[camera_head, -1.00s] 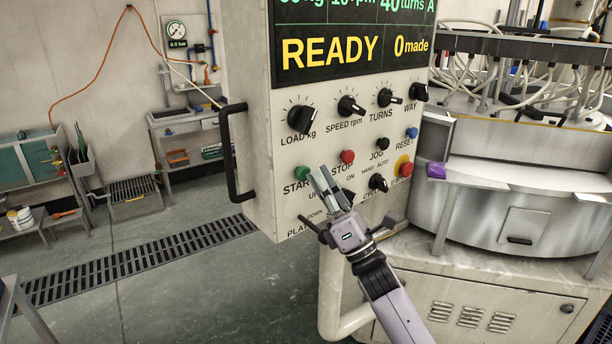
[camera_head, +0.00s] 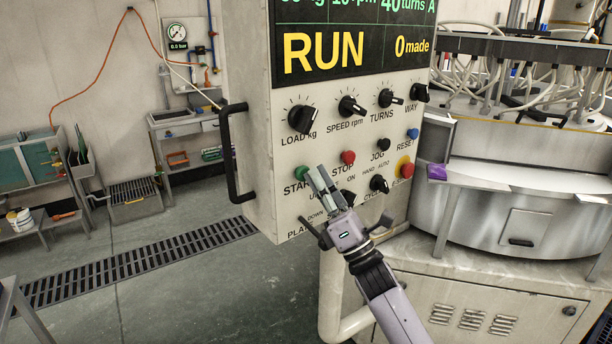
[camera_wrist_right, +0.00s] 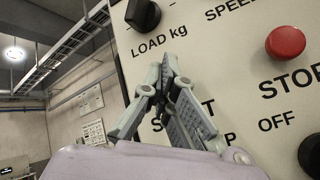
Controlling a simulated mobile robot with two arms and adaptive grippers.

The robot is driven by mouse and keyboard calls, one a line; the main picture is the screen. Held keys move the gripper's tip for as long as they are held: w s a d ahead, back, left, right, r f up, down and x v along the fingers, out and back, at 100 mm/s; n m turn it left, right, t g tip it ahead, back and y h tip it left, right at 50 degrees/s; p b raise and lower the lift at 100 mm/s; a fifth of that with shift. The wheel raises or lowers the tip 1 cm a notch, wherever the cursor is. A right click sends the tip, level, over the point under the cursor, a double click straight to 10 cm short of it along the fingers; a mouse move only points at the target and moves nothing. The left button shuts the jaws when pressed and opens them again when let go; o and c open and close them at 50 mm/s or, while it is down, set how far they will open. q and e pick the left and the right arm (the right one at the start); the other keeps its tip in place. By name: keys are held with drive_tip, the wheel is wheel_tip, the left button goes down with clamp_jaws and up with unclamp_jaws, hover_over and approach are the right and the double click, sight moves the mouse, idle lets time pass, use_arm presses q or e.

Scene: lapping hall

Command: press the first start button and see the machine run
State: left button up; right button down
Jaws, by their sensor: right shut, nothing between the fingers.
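The control panel (camera_head: 262,150) fills the middle of the head view. Its screen (camera_head: 345,45) reads RUN in yellow, with "0 made" beside it. The green start button (camera_head: 302,174) is at the panel's left, just left of my right gripper's fingertips. My right gripper (camera_head: 318,178) is shut and empty, pointing up and left at the start button. In the wrist view the fingers (camera_wrist_right: 170,75) cover the green button and part of the START label. Whether the tips touch the button cannot be told. The machine (camera_head: 520,190) stands at the right. My left gripper is not in view.
The red stop button (camera_head: 347,157) sits close right of the start button, also in the wrist view (camera_wrist_right: 286,42). Several black knobs (camera_head: 302,119) and a red emergency button (camera_head: 406,170) are nearby. A black handle (camera_head: 232,152) sticks out at the panel's left edge. Floor at left is clear.

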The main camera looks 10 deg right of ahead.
drive_tip(key=shift+s, duration=0.15)
drive_tip(key=shift+s+d+r, duration=0.1)
drive_tip(key=shift+s+d, duration=0.25)
drive_tip(key=shift+s, duration=0.25)
drive_tip(key=shift+s+d+p, duration=0.15)
drive_tip(key=shift+s+d, duration=0.2)
drive_tip(key=shift+s, duration=0.4)
drive_tip(key=shift+s+d+p, duration=0.15)
drive_tip(key=shift+s+d, duration=0.25)
drive_tip(key=shift+s, duration=0.35)
drive_tip(key=shift+s+d+p, duration=0.15)
drive_tip(key=shift+s+d, duration=0.2)
drive_tip(key=shift+s, duration=0.4)
